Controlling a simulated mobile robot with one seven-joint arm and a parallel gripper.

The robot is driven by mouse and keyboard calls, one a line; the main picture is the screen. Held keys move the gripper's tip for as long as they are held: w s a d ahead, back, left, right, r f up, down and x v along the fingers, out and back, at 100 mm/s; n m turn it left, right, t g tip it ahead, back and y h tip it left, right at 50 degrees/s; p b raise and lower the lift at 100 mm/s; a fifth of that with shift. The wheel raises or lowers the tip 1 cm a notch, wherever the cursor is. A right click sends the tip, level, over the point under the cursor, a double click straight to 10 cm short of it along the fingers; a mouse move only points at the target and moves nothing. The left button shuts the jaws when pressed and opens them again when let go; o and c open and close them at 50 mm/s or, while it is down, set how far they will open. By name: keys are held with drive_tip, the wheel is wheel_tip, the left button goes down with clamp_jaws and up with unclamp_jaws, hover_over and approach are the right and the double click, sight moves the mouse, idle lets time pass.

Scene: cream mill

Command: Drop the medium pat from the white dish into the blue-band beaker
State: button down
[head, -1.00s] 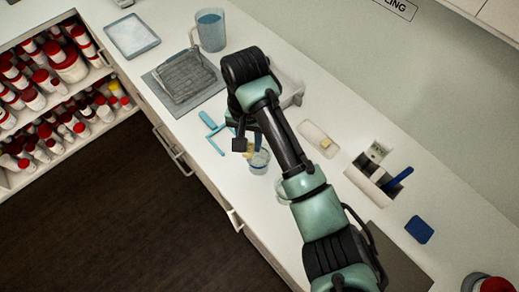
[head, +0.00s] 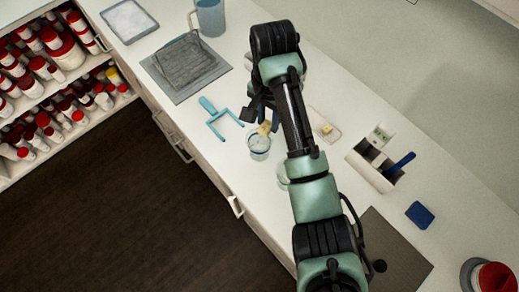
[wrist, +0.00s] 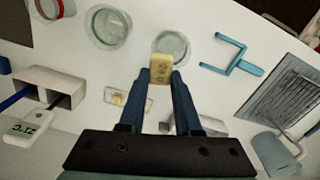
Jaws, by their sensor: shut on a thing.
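My gripper (wrist: 161,82) is shut on a yellow pat (wrist: 160,69), which has faint marks on its face. In the head view the pat (head: 265,127) shows just above a clear glass beaker (head: 259,148) with a bluish tint. In the wrist view the pat overlaps the near rim of this beaker (wrist: 169,43); its height above the rim is unclear. I cannot clearly make out a band. The white dish (head: 329,136) lies right of my arm with another yellow pat on it, and shows in the wrist view (wrist: 117,101) too.
A second glass (wrist: 108,27) stands beside the beaker, mostly hidden by my arm in the head view. A blue forked tool (head: 219,119) lies on the other side. A white holder (head: 370,168), a blue block (head: 420,215) and a grey rack (head: 185,67) stand on the counter.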

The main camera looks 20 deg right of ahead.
drive_tip(key=shift+f+b, duration=0.7)
drive_tip(key=shift+f, duration=0.25)
drive_tip(key=c, duration=0.5)
unclamp_jaws()
drive_tip(key=shift+r, duration=0.1)
wheel_tip(320, 180, up, 13)
drive_tip(key=p, duration=0.9)
drive_tip(key=shift+p, duration=0.35)
